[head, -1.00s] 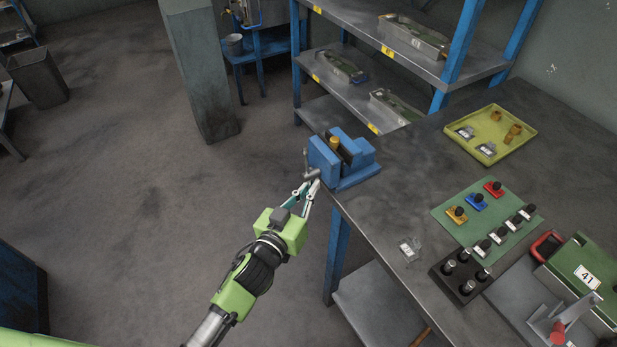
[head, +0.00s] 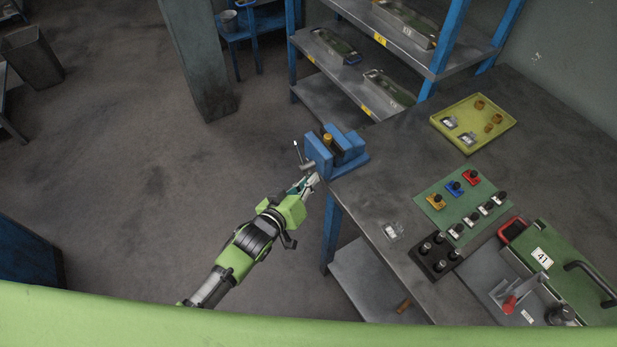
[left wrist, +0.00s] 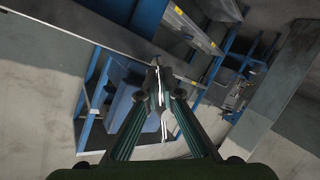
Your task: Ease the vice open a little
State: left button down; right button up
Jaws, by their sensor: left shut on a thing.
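The blue vice (head: 318,156) sits on the near left corner of the grey bench. A yellow-brown cylindrical piece (head: 327,139) stands upright between its jaws. The vice's grey handle bar (head: 297,152) is on its left side, over the bench edge. My left gripper (head: 311,181) is at the handle end of the vice, shut on the handle, low beside the bench corner. The fingers partly hide the handle. My right gripper is not in view.
On the bench (head: 375,205) are a yellow tray (head: 465,142) with fittings, a green mat (head: 449,219) with coloured knobs, a black block (head: 434,262) and a green mould (head: 565,255). A blue-framed shelf (head: 345,85) stands behind.

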pick_arm(q)
jog(key=shift+r, duration=0.1)
jog(key=c, duration=2.5)
grip_release()
jog(key=shift+d, duration=0.1)
jog(key=shift+c, duration=0.2)
jog(key=shift+w, duration=0.1)
jog(key=v, duration=1.2)
